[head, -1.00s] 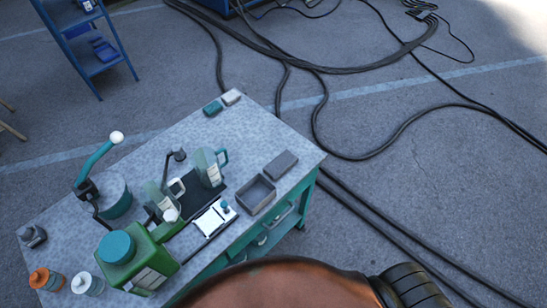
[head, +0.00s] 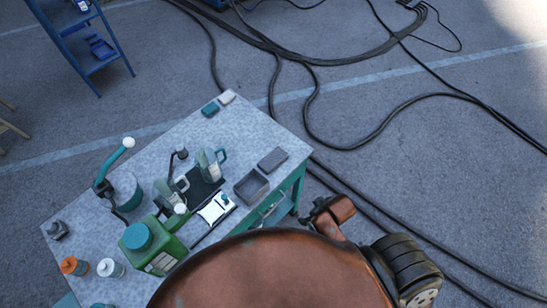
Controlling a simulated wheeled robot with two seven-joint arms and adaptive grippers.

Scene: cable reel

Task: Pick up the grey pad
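A flat dark grey rectangular pad (head: 273,159) lies near the right end of the workbench, just behind an open grey box (head: 251,187). A smaller pale grey-white block (head: 227,97) lies at the bench's far corner, beside a teal block (head: 210,109). I cannot tell for certain which the task means; the dark one looks most like a grey pad. Nothing touches the dark pad from above. I can make out neither of my grippers in the head view.
The workbench (head: 165,134) also holds a green canister (head: 155,252), clear jugs (head: 209,164), a teal pump (head: 115,170) and bottles (head: 72,266). A blue stepladder (head: 85,45) stands at the far left. Black cables (head: 400,103) cross the floor at right.

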